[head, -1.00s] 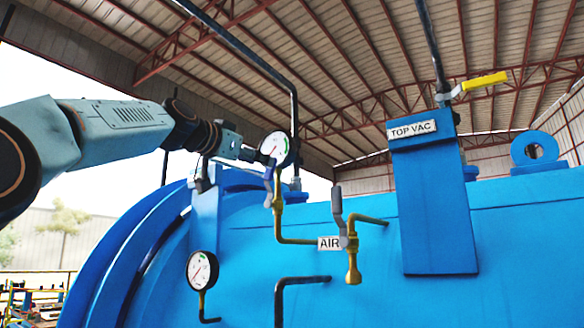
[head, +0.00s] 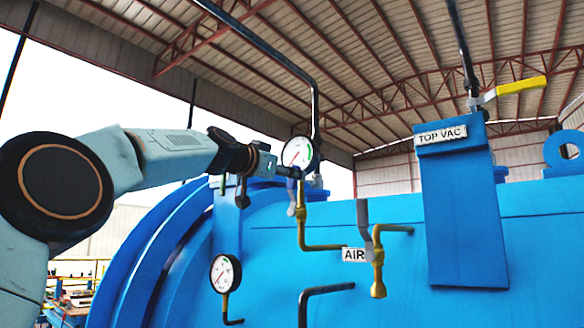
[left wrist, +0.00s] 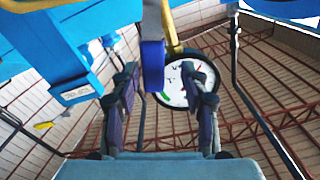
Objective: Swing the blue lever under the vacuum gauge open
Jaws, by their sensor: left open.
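The vacuum gauge (head: 297,152) is a round white dial on a brass pipe above the blue vessel; it also shows in the left wrist view (left wrist: 178,88), behind the fingers. The blue lever (head: 291,190) hangs just under the gauge beside the pipe. In the left wrist view the lever (left wrist: 153,66) shows as a blue bar between the two fingers, with a visible gap on either side. My left gripper (head: 284,172) is open at the gauge's lower left; its dark fingers (left wrist: 162,78) show in the wrist view. My right gripper is not in view.
A grey-handled valve (head: 363,218) by the AIR label (head: 353,255) stands to the right. The TOP VAC column (head: 455,210) with a yellow handle (head: 522,86) is farther right. A lower gauge (head: 225,273) sits below left. A dark pipe (head: 314,110) rises close behind the vacuum gauge.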

